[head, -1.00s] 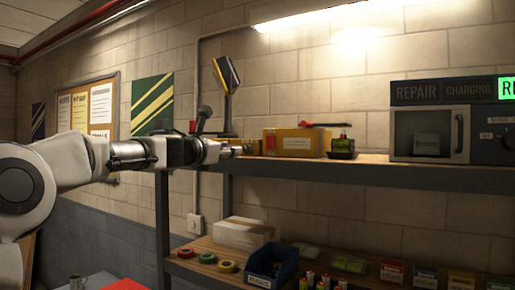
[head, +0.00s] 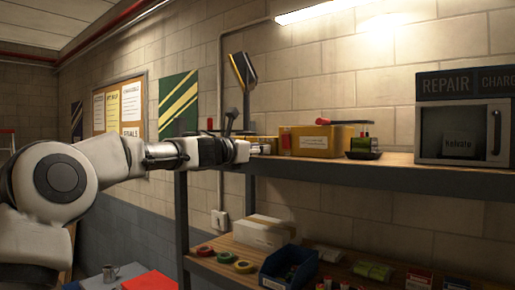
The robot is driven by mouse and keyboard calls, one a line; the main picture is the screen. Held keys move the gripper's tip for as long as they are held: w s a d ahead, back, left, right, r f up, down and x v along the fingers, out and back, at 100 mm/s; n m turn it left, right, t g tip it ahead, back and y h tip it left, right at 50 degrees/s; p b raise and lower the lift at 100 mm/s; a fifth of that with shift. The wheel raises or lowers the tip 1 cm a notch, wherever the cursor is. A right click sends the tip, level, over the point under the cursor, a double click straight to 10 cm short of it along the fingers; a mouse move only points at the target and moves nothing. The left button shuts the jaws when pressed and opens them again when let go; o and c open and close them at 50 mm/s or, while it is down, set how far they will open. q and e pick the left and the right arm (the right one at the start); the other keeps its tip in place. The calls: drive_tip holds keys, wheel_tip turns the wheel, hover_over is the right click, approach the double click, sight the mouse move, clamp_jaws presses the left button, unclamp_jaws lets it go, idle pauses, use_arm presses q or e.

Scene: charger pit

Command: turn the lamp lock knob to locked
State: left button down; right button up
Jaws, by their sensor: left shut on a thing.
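The lamp (head: 243,70) stands at the left end of the upper shelf, a dark upright with a yellow-edged head tilted at the top. My left gripper (head: 264,148) is level with the shelf top, in front of the lamp's foot and just left of a yellow box. Its fingers are small in the picture and shut. The lamp lock knob is hidden at the fingertips, so its turn position cannot be read. My right gripper is not in view.
The upper shelf (head: 340,172) holds a yellow box (head: 313,142), a small dark tray (head: 364,154) and a repair cabinet (head: 463,133). The lower shelf has a cardboard box (head: 265,232), tape rolls and a blue bin (head: 289,268). A red surface and a mug are below left.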

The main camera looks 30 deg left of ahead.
use_arm(q)
drive_tip(key=shift+r+n, duration=0.35)
drive_tip(key=shift+n, duration=1.55)
drive_tip(key=c, duration=1.2)
unclamp_jaws()
drive_tip(key=shift+f, duration=0.1)
drive_tip(key=shift+w+f, duration=0.15)
drive_tip(key=shift+w, duration=0.05)
wheel_tip(320, 180, up, 10)
